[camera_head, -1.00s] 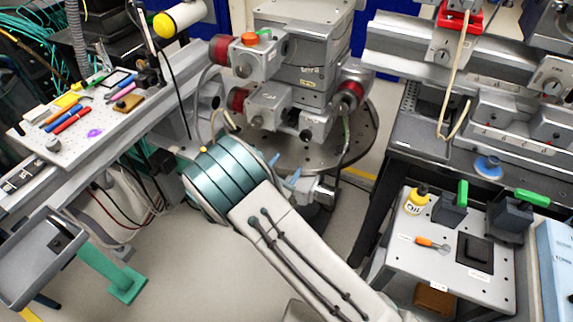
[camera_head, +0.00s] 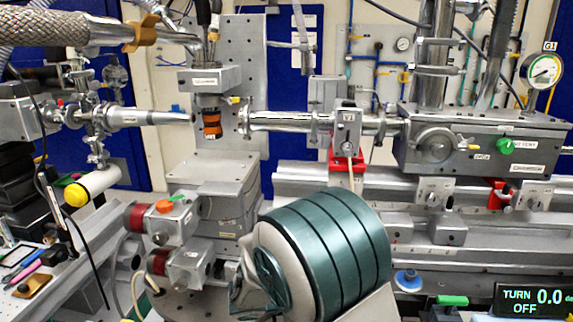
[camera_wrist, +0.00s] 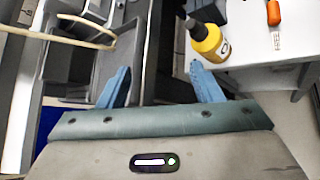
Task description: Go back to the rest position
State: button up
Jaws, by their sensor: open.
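My gripper (camera_wrist: 160,88) shows in the wrist view, with its two blue fingers spread wide and nothing between them. It hangs beside a pale table (camera_wrist: 255,52). A yellow bottle (camera_wrist: 207,42) with a dark cap stands near that table's edge, just beyond the right fingertip. In the head view my teal-banded arm link fills the lower middle, and my fingers cannot be made out there.
In the head view, motor stages with red caps (camera_head: 138,215) stand left of my arm. A steel beam pipe (camera_head: 280,121) and grey chamber (camera_head: 480,145) lie behind. A grey tray (camera_wrist: 120,50) and an orange-handled tool (camera_wrist: 274,12) show in the wrist view.

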jog(key=s+d+r+m+g+y+p, duration=0.3)
jog(key=s+d+r+m+g+y, duration=0.2)
jog(key=s+d+r+m, duration=0.45)
jog(key=s+a+r+m+t+y+p, duration=0.2)
jog(key=s+r+m+y, duration=0.3)
jog(key=s, duration=0.4)
jog(key=shift+a+r+y+p, duration=0.3)
jog(key=shift+a+y+p, duration=0.05)
jog(key=shift+a+y, duration=0.1)
jog(key=shift+c, duration=0.3)
